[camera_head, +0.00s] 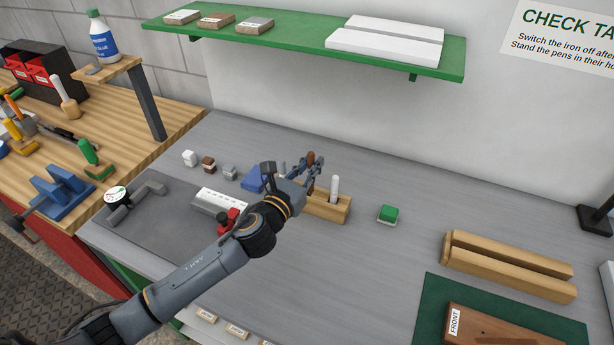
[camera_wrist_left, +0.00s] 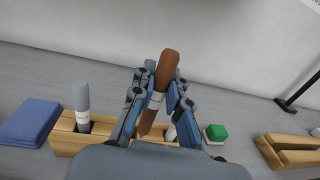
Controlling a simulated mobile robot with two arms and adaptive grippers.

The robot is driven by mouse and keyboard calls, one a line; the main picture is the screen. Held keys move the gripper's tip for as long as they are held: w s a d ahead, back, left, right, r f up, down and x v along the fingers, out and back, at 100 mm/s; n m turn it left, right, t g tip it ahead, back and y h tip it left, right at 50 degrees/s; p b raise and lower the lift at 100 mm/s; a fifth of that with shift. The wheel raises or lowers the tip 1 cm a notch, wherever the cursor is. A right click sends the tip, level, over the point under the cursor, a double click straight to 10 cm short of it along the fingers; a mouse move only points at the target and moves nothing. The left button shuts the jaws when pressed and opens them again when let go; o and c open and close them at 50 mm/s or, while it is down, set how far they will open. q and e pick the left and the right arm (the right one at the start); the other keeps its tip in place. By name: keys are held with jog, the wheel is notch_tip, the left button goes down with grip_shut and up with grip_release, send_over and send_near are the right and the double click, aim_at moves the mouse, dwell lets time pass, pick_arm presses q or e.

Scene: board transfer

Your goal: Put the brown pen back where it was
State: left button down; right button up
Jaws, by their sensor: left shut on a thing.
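My left gripper (camera_head: 312,172) is shut on the brown pen (camera_head: 310,158), above the middle of the wooden pen holder (camera_head: 325,210). In the left wrist view the brown pen (camera_wrist_left: 166,72) stands between the two fingers (camera_wrist_left: 158,100), leaning a little, with a pale band low on it. Its lower end is close to the holder (camera_wrist_left: 65,141); I cannot tell whether it is inside a hole. A grey pen (camera_wrist_left: 82,100) stands in the holder's left part. A white pen (camera_head: 335,186) stands in its right part. My right gripper is not in view.
A blue block (camera_wrist_left: 30,122) lies left of the holder, and a green-topped pad (camera_head: 388,213) lies right of it. Wooden rails (camera_head: 508,268) lie further right. A green shelf (camera_head: 300,42) hangs on the wall behind. Grey bench between pad and rails is clear.

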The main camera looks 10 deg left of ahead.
pick_arm(q)
jog(key=shift+w+a+f, duration=0.25)
jog(key=shift+w+f, duration=0.25)
jog(key=shift+f, duration=0.2)
jog(key=shift+w+a+f, duration=0.15)
jog(key=shift+w+f, duration=0.2)
jog(key=shift+f, duration=0.1)
notch_tip(320, 180, down, 4)
jog(key=shift+w+a+r+b, duration=0.15)
jog(key=shift+r+b, duration=0.1)
jog(key=shift+b, duration=0.1)
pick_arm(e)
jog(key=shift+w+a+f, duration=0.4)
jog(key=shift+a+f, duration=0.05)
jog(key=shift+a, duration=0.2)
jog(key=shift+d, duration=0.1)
pick_arm(q)
jog(key=shift+f+b, duration=0.55)
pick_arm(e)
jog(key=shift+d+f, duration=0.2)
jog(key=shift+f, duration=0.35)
pick_arm(q)
jog(key=c, duration=1.3)
grip_release()
jog(key=shift+c, duration=0.2)
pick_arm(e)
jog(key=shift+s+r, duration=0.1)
